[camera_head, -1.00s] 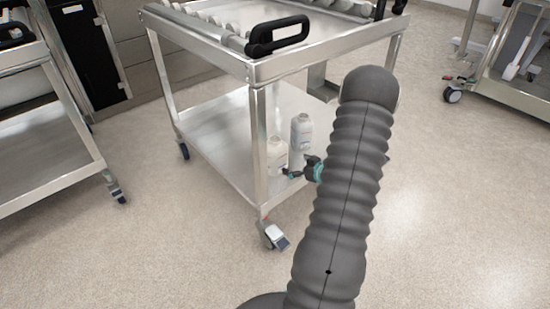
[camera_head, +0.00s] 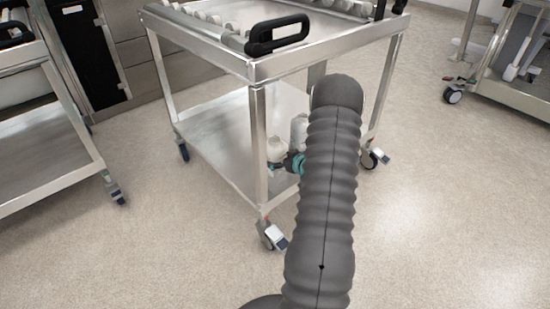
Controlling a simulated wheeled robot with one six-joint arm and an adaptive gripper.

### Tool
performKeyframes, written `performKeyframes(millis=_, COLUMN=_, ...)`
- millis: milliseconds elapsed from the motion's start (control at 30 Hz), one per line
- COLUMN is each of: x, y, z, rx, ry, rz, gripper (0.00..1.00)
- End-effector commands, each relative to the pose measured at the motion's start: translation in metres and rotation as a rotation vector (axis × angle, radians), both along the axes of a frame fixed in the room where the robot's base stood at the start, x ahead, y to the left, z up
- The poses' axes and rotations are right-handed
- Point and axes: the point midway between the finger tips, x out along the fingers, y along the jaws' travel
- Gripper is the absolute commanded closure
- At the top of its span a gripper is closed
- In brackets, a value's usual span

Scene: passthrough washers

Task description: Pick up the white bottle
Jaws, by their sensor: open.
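Two white bottles stand upright on the lower shelf of the metal cart, near its front right corner post. The nearer white bottle (camera_head: 277,151) is just right of the post. The other white bottle (camera_head: 299,129) is behind it and partly hidden by my arm. My gripper (camera_head: 281,166), dark with a teal part, reaches in from the right at the nearer bottle's lower part. It is open, and its fingers overlap the bottle in view. I cannot tell whether they touch it. My grey ribbed arm hides the area to the right.
The cart's lower shelf (camera_head: 215,140) is clear to the left. Its front post (camera_head: 258,150) and top tray with a black handle (camera_head: 277,35) frame the space. Another cart (camera_head: 50,165) stands at left and one at the upper right. The floor (camera_head: 450,220) is open.

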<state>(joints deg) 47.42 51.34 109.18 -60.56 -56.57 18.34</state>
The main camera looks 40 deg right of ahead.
Motion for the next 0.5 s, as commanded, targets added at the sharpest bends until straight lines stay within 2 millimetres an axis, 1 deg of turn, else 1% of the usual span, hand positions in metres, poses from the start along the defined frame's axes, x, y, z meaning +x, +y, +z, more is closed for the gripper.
performKeyframes(millis=100, x=-0.0003, y=0.0, z=0.0002, rx=0.0, ry=0.0, rz=0.0, gripper=0.0)
performKeyframes(millis=167, x=-0.0004, y=0.0, z=0.0002, rx=0.0, ry=0.0, rz=0.0, gripper=0.15)
performKeyframes(millis=200, x=-0.0003, y=0.0001, z=0.0002, rx=0.0, ry=0.0, rz=0.0, gripper=0.25)
performKeyframes(millis=267, x=-0.0004, y=0.0001, z=0.0002, rx=0.0, ry=0.0, rz=0.0, gripper=0.4)
performKeyframes(millis=300, x=-0.0005, y=0.0001, z=0.0002, rx=0.0, ry=0.0, rz=0.0, gripper=0.5)
performKeyframes(millis=333, x=-0.0005, y=0.0001, z=0.0002, rx=0.0, ry=0.0, rz=0.0, gripper=0.52)
performKeyframes(millis=500, x=-0.0004, y=0.0001, z=0.0003, rx=-0.001, ry=0.0, rz=0.0, gripper=0.52)
